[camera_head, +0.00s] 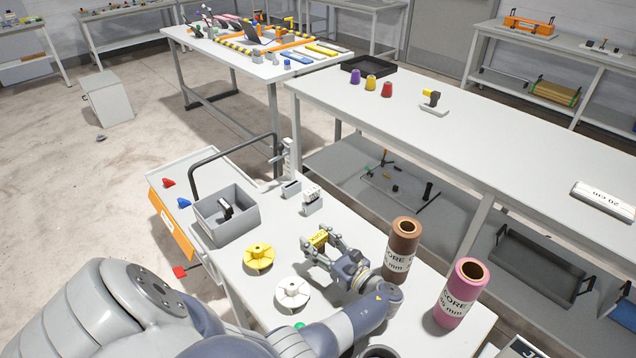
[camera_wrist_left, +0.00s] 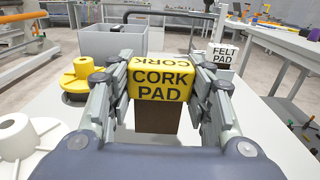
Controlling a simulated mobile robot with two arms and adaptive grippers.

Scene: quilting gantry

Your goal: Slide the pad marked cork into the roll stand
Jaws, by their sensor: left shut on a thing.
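The cork pad (camera_head: 319,238), a yellow block with a brown lower part, is held by my left gripper (camera_head: 321,244) above the light table. In the left wrist view the cork pad (camera_wrist_left: 160,85) stands upright between the two fingers, its label facing the camera. Beyond it are a small grey slotted block (camera_head: 290,188) and the white felt pad (camera_head: 312,192) on a grey base. I cannot tell for sure which piece is the roll stand. The felt pad also shows in the left wrist view (camera_wrist_left: 222,56), right of the cork pad. My right gripper is out of view.
A grey bin (camera_head: 241,236) stands to the left. A yellow spool (camera_head: 258,257) and a white spool (camera_head: 292,292) lie beside my left gripper. Brown (camera_head: 402,248) and pink (camera_head: 460,293) core tubes stand to its right. A long table (camera_head: 470,145) lies beyond.

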